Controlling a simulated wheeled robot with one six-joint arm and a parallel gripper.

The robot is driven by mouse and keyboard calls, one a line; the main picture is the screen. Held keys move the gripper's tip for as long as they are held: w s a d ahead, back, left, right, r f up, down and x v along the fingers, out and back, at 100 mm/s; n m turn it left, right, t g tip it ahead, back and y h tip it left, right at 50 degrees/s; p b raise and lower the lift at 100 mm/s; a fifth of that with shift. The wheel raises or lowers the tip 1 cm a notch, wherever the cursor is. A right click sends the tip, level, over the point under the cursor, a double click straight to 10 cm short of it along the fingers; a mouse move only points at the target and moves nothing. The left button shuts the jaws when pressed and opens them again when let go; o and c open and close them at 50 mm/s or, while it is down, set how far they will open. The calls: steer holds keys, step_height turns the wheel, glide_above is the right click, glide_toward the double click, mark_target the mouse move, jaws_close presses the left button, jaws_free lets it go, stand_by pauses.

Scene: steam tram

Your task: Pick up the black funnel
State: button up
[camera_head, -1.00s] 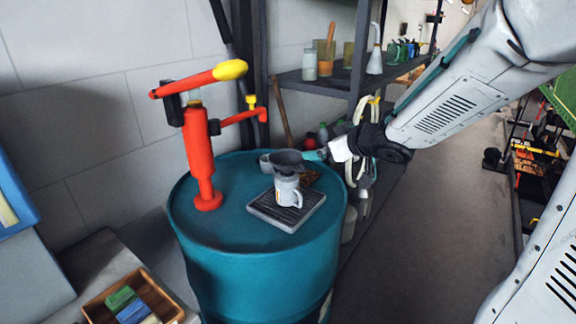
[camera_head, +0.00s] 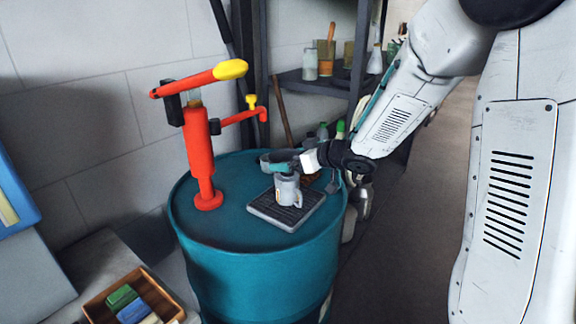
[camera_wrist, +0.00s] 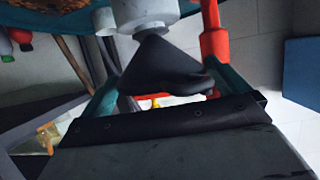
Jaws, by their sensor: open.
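The black funnel (camera_wrist: 163,68) is a dark cone in the wrist view, with its narrow end towards a pale grey jug (camera_wrist: 143,12). In the head view the jug (camera_head: 286,190) stands upright on a ridged grey tray (camera_head: 263,213) on the teal drum (camera_head: 240,250). The funnel is mostly hidden there behind my gripper (camera_head: 285,167), which is just above the jug. In the wrist view my gripper (camera_wrist: 168,82) is open, with one teal finger on each side of the funnel. I cannot tell whether a finger touches it.
A red hand pump (camera_head: 203,150) with a yellow knob stands left on the drum. Several bottles (camera_head: 332,130) are behind the drum, below a dark shelf (camera_head: 310,84). A wooden box (camera_head: 132,300) with coloured blocks lies at front left. The drum's front is clear.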

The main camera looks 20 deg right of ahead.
steer(key=c, duration=0.8)
steer(key=shift+c, duration=0.2)
steer(key=shift+r, duration=0.15)
steer(key=shift+r, duration=0.3)
steer(key=r, duration=0.2)
steer(key=s+r, duration=0.1)
steer(key=shift+d, duration=0.25)
steer(key=s+d+r, duration=0.1)
steer(key=s+d, duration=0.4)
steer(key=s, duration=0.9)
steer(key=shift+d, duration=0.15)
steer(key=shift+r, duration=0.2)
